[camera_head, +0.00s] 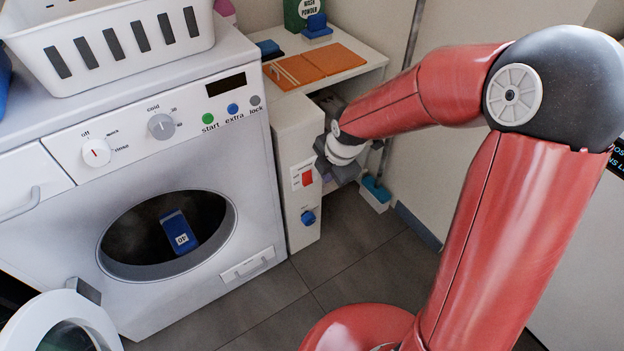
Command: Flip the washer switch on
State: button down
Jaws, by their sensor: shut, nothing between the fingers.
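The washer (210,172) is white and stands at the left, with a row of dials and buttons on top. A red switch (307,178) sits on a white plate on the narrow white cabinet to the right of the washer. A blue valve-like knob (308,218) is below it. My gripper (324,160) is shut and empty, just right of the switch plate and close to the cabinet front. Its fingertips are hard to make out, and I cannot tell whether they touch the cabinet. The red of the switch shows clear of my gripper.
The round washer door (40,322) hangs open at the lower left. A blue packet (179,232) is inside the drum. A white basket (110,45) stands on the washer. Orange boards (315,62) lie on the cabinet shelf. Grey tiled floor (340,255) is free before the cabinet.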

aim_at(311, 181)
jog(key=shift+w+a+f+b, duration=0.3)
jog(key=shift+w+a+f, duration=0.5)
jog(key=shift+f, duration=0.9)
jog(key=shift+w+a+f+b, duration=0.45)
jog(key=shift+w+f, duration=0.7)
jog(key=shift+f, duration=0.55)
jog(key=shift+w+a+f+b, duration=0.2)
jog(key=shift+w+a+f, duration=0.65)
jog(key=shift+f, duration=0.85)
jog(key=shift+w+d, duration=0.1)
jog(key=shift+d, duration=0.1)
jog(key=shift+f, duration=0.1)
jog(key=shift+w+a+f+t+b, duration=0.1)
jog(key=shift+w+a+t+b, duration=0.15)
jog(key=shift+b, duration=0.5)
jog(key=shift+d, duration=0.1)
